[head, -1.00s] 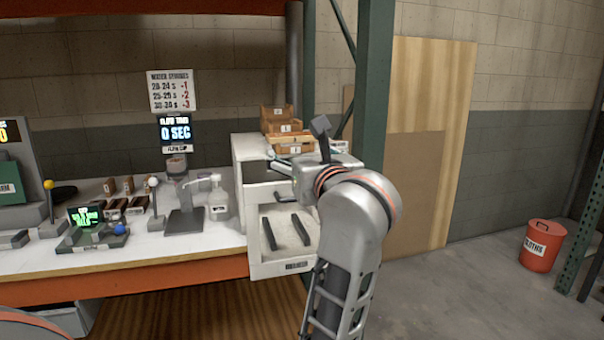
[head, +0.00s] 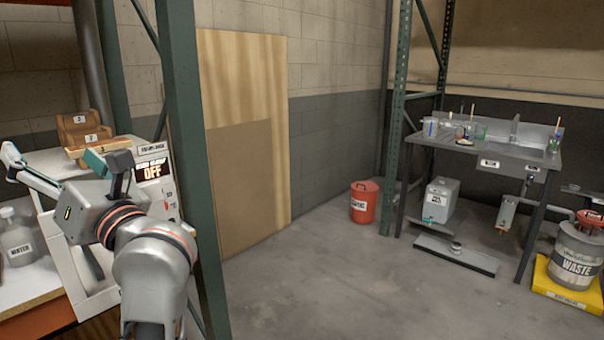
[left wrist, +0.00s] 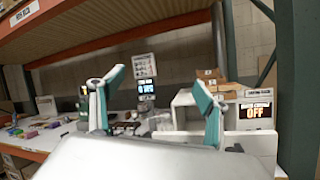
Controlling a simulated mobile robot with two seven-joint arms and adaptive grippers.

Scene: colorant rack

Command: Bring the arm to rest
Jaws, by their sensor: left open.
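My left gripper (head: 52,160) is at the left edge of the head view, in front of the white cabinet (head: 78,283). Its two teal-tipped fingers are spread apart with nothing between them. In the left wrist view the same open gripper (left wrist: 158,84) shows its fingers apart, with the shelf and bench beyond. My left arm comes up from the bottom of the head view. My right gripper is not in view.
A green upright post (head: 183,130) stands just right of my arm. Wooden boxes (head: 84,134) sit on the cabinet beside a screen reading OFF (head: 152,171). A red bin (head: 364,202), a sink table (head: 487,146) and a waste drum (head: 577,255) stand right. Open floor lies between.

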